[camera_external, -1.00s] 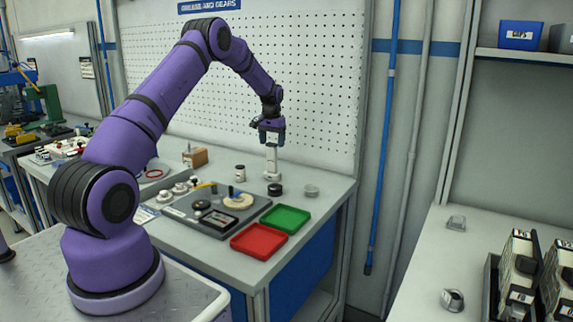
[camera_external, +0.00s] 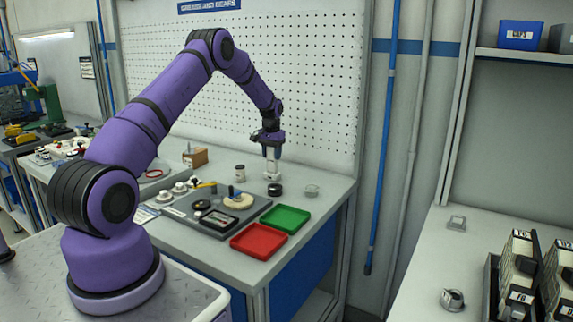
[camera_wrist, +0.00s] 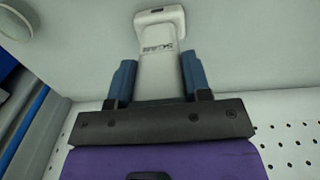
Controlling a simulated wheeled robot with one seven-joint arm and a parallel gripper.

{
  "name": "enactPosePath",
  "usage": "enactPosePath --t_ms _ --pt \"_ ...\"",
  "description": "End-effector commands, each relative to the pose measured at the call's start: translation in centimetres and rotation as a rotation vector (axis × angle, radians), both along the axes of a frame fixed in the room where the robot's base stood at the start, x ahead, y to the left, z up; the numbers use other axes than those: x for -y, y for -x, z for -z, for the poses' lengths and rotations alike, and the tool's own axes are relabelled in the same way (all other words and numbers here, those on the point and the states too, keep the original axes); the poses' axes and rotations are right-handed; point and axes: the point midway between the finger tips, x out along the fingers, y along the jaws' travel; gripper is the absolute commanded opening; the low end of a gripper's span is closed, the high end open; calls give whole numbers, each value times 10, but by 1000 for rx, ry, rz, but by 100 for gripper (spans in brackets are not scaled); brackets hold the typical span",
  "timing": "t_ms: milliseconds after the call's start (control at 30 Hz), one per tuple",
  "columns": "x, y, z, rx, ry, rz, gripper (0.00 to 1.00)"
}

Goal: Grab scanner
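The scanner (camera_external: 272,165) is white and stands upright on the bench near the pegboard. It also shows in the wrist view (camera_wrist: 158,62), with dark lettering on its body and a wider end at the top of the picture. My gripper (camera_external: 271,146) is above the bench, pointing down over the scanner's upper part. In the wrist view, my gripper's blue fingers (camera_wrist: 159,78) are on both sides of the scanner's body, very close to it. A firm grip on it cannot be seen. The scanner's near end is hidden by the gripper's dark palm.
A black round item (camera_external: 274,190), a grey round container (camera_external: 311,190) and a white jar (camera_external: 239,172) stand near the scanner. A green tray (camera_external: 285,218), a red tray (camera_external: 259,241) and a dark board (camera_external: 200,218) with parts are nearer the front. The pegboard (camera_external: 315,100) rises close behind.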

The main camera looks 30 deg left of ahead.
Motion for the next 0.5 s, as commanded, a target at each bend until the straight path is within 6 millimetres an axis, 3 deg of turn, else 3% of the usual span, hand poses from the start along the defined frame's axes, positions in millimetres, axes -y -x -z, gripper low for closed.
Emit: enactPosePath --t_ms 500 --pt "0 -1 -12 3 0 0 0"
